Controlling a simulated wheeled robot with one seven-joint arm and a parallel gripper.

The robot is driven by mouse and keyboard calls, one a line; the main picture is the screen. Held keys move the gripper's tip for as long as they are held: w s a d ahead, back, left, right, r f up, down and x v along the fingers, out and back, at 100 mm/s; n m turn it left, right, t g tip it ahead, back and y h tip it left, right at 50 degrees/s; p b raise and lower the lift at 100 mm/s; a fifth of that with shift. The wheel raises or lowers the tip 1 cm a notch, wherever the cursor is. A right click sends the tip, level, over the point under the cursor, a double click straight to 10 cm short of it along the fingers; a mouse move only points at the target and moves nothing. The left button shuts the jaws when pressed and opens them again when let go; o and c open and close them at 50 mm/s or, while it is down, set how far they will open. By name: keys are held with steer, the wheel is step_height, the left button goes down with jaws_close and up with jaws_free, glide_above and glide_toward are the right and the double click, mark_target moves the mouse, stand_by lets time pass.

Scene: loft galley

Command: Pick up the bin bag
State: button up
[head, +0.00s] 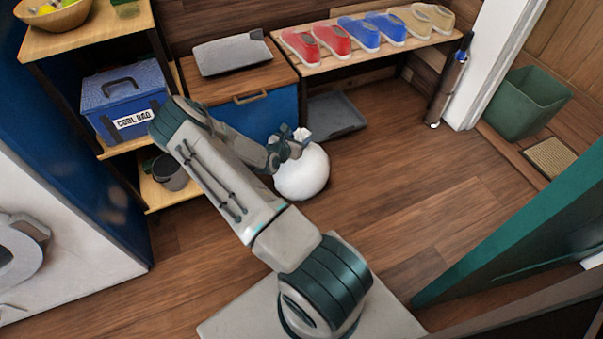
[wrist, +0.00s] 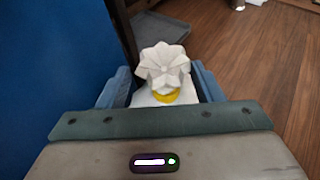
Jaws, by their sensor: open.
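The bin bag (head: 303,175) is a round white bag on the wooden floor, in front of the blue cabinet. Its gathered top shows in the wrist view as a pleated white tuft (wrist: 163,66) above a yellow tie (wrist: 167,97). My gripper (head: 291,147) is at the bag's top in the head view. In the wrist view my open gripper (wrist: 163,88) has one blue finger on each side of the bag's neck. I cannot tell whether either finger touches it. The lower part of the bag is mostly hidden by my gripper in the wrist view.
A blue cabinet (head: 262,110) stands close behind and left of the bag. A grey tray (head: 334,117) lies behind it under the shoe bench (head: 370,50). Shelves with a blue cool bag (head: 124,98) stand at left. A green bin (head: 529,103) is at right. Floor to the right is clear.

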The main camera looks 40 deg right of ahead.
steer(key=b+x, duration=0.2)
steer(key=x, duration=0.1)
steer(key=f+b+x, duration=0.1)
steer(key=x, duration=0.1)
steer(key=shift+s+a, duration=0.1)
steer(key=shift+s, duration=0.2)
steer(key=shift+w+d, duration=0.2)
steer(key=shift+d, duration=0.2)
steer(key=shift+r, duration=0.15)
jaws_close()
